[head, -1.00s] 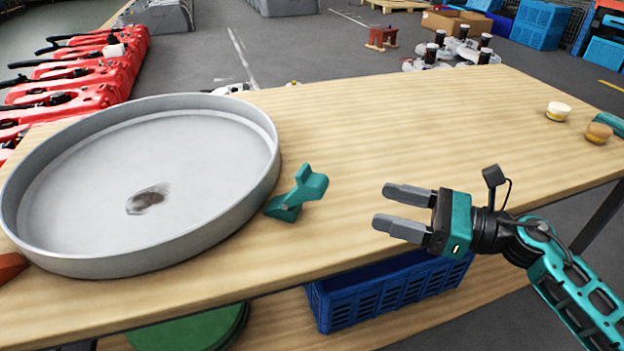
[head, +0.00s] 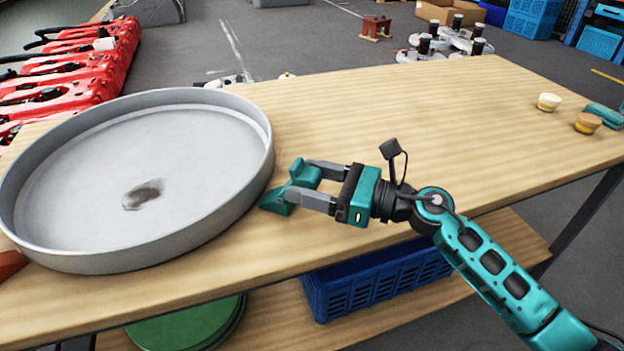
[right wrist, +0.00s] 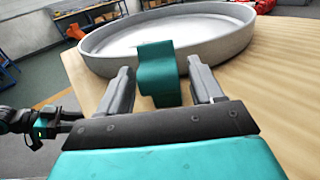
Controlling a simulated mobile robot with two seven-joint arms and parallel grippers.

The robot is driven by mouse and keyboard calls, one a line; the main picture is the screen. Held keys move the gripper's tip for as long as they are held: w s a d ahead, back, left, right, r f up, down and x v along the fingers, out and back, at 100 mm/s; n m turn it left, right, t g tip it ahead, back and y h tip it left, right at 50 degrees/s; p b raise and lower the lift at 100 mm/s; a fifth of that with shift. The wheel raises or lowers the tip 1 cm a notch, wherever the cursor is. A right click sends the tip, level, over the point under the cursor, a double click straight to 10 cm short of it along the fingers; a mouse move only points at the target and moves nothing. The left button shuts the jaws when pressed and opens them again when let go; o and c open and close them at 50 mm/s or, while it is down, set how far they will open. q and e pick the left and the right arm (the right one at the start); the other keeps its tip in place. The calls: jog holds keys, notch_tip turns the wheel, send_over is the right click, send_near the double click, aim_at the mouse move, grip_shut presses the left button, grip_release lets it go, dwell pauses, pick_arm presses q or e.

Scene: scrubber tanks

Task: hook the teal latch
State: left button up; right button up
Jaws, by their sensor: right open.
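The teal latch (head: 300,178) stands on the wooden table against the right side of the round grey tank (head: 268,128). My right gripper (head: 307,182) is open, with its fingers on either side of the latch's upper part. In the right wrist view the latch (right wrist: 158,72) shows between the two finger tips (right wrist: 158,82), with a gap on each side. The grey tank (right wrist: 215,55) lies just behind it there. Part of the latch is hidden by a finger in the head view.
The wooden table (head: 400,110) is mostly clear right of the tank. Two small round-topped pieces, one pale (head: 548,102) and one brown-topped (head: 588,123), sit at its far right. A blue crate (head: 375,280) is on the shelf below. Red machines (head: 75,75) stand behind at left.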

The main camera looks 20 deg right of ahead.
grip_shut()
dwell(0.6)
